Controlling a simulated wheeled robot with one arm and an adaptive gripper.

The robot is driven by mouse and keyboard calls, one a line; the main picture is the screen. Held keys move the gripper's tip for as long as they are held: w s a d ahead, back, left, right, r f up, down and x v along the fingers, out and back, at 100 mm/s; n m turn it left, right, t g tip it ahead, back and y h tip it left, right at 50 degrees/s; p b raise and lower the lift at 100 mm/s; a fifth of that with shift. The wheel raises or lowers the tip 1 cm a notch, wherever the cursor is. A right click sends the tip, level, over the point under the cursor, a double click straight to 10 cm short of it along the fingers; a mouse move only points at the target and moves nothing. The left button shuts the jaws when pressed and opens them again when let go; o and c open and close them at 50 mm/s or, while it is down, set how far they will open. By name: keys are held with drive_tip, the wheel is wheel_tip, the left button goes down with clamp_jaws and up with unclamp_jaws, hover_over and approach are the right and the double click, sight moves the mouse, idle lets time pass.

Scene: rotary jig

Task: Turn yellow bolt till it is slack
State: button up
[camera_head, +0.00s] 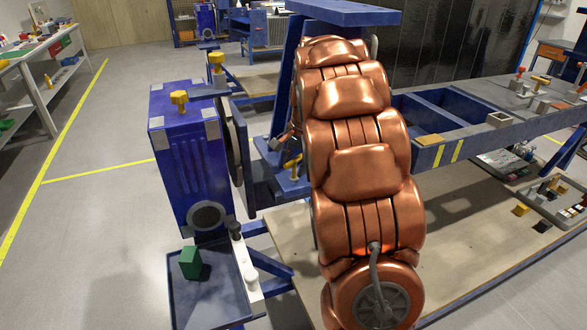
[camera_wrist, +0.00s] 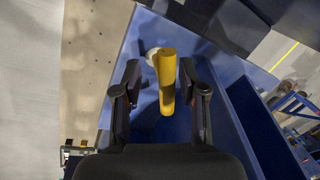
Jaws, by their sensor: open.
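In the wrist view, a yellow bolt (camera_wrist: 166,82) with a long grip stands out from a blue plate (camera_wrist: 140,45), and a pale round part shows beside its far end. My gripper (camera_wrist: 160,68) is open, with one dark finger on each side of the bolt and gaps between. In the head view, yellow bolts sit on top of the blue housing (camera_head: 179,99), on the bracket behind it (camera_head: 216,61) and low beside my copper arm (camera_head: 293,163). I cannot tell which one is between my fingers. My gripper is hidden in the head view.
A blue tray (camera_head: 195,300) with a green block (camera_head: 190,262) is at the lower left. A blue beam frame (camera_head: 440,125) with clamps runs to the right over a wooden board (camera_head: 460,235). Free floor (camera_head: 100,210) lies at the left.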

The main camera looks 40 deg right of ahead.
drive_tip(key=shift+w+f, duration=0.25)
drive_tip(key=shift+f, duration=0.9)
drive_tip(key=shift+a, duration=0.1)
drive_tip(key=shift+c, duration=0.4)
clamp_jaws()
